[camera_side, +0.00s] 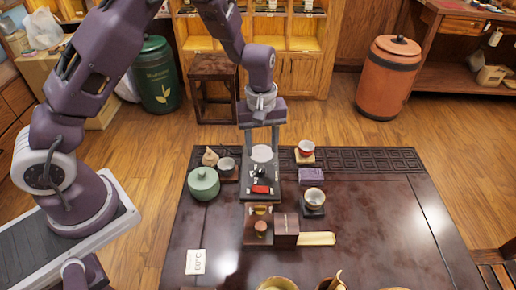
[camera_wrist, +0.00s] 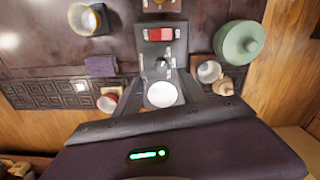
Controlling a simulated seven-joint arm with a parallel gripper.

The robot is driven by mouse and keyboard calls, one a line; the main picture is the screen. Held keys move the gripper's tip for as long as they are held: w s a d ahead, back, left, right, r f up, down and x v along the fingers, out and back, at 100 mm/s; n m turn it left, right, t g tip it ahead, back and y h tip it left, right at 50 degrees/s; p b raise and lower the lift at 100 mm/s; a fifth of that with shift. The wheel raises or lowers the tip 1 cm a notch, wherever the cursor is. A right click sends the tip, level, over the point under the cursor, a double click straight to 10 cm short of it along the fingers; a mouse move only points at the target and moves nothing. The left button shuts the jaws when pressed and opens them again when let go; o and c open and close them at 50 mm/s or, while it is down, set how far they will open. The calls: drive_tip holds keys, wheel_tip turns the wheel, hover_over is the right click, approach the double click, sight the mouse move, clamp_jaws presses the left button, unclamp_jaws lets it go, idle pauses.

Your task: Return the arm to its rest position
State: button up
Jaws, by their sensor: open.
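My gripper (camera_side: 262,150) hangs pointing down over the back part of the tea table (camera_side: 370,225). Its two fingers are apart, one on each side of a white disc (camera_side: 262,154) at the back end of a dark grey device (camera_side: 274,178). No object is seen held between the fingers. The device carries a black knob and a red switch (camera_side: 261,189). In the wrist view my gripper (camera_wrist: 159,80) is spread around the white disc (camera_wrist: 161,94), with the red switch (camera_wrist: 160,33) beyond it. I cannot tell the exact height of the fingertips above the device.
A green lidded jar (camera_side: 204,184) and a small cup (camera_side: 227,164) stand left of the device. A red-and-white cup (camera_side: 306,147), purple cloth (camera_side: 311,175) and bowl (camera_side: 315,197) stand right. A wooden box (camera_side: 286,229) is in front. The table's right side is clear.

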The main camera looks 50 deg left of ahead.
drive_tip(key=s+r+m+t, duration=0.1)
drive_tip(key=s+r+m, duration=0.1)
drive_tip(key=s+r, duration=0.35)
drive_tip(key=s+d+r+m+t+h, duration=0.1)
drive_tip(key=s+r+m, duration=0.1)
drive_tip(key=r, duration=0.7)
drive_tip(key=s+r+m+t, duration=0.1)
drive_tip(key=s+r+m, duration=0.1)
drive_tip(key=s+r, duration=0.35)
drive_tip(key=s+a+r+m+t, duration=0.1)
drive_tip(key=s+r+m, duration=0.1)
drive_tip(key=s, duration=0.4)
drive_tip(key=s+a+r+m+t+y, duration=0.1)
drive_tip(key=s+r+m, duration=0.1)
drive_tip(key=s, duration=0.5)
drive_tip(key=shift+a+r+m, duration=0.15)
drive_tip(key=shift+r+m, duration=0.1)
drive_tip(key=shift+m, duration=0.35)
